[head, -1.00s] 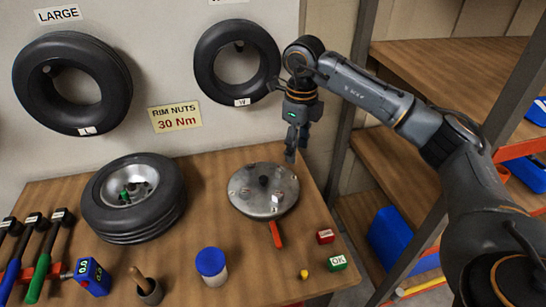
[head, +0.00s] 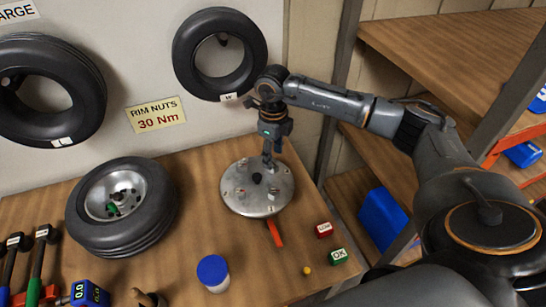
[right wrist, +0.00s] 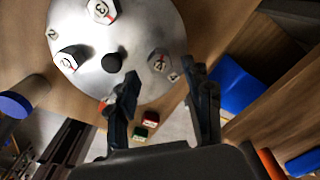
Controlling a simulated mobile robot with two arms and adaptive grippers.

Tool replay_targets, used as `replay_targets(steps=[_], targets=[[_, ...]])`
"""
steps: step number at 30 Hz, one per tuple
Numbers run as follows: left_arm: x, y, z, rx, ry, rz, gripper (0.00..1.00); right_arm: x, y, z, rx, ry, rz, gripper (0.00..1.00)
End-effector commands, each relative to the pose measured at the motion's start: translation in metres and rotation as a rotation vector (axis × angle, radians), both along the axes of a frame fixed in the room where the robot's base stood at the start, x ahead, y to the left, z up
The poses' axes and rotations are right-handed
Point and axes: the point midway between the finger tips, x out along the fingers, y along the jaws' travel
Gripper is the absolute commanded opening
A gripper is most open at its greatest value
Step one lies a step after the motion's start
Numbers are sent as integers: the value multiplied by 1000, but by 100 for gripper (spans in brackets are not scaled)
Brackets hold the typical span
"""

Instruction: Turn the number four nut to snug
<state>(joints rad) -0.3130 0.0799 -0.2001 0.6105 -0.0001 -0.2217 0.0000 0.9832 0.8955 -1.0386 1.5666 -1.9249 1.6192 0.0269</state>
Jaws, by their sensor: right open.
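A round silver plate (head: 237,202) with a black centre knob and several numbered nuts lies on the wooden bench, a red handle (head: 275,233) at its front. In the right wrist view one nut (right wrist: 158,61) lies past the gap between my fingers; its number is hard to read. Two other nuts, one at the left (right wrist: 69,60) and one at the top (right wrist: 102,10), show red marks. My right gripper (head: 268,160) is open and empty, pointing down at the plate's far edge; its spread fingers show in the right wrist view (right wrist: 165,100). My left gripper is out of view.
A wheel with a tyre (head: 150,225) lies left of the plate. A blue-lidded jar (head: 213,273), a red block (head: 324,230), a green OK block (head: 338,256) and a yellow ball (head: 307,270) stand in front. Tyres hang behind; shelves are at the right.

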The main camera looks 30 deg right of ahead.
Motion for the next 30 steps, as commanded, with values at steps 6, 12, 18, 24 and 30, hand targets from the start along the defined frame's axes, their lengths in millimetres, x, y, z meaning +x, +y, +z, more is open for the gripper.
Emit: replay_targets(steps=[6,12,18,24,30], targets=[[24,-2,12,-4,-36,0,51,-1,0,-28,1,3,0,51],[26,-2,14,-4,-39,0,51,0,0,-37,-1,-1,0,51],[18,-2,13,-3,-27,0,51,0,0,-37,-1,-1,1,51],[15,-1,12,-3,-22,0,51,0,0,-37,0,0,0,12],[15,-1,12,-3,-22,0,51,0,0,-37,0,0,-1,0]])
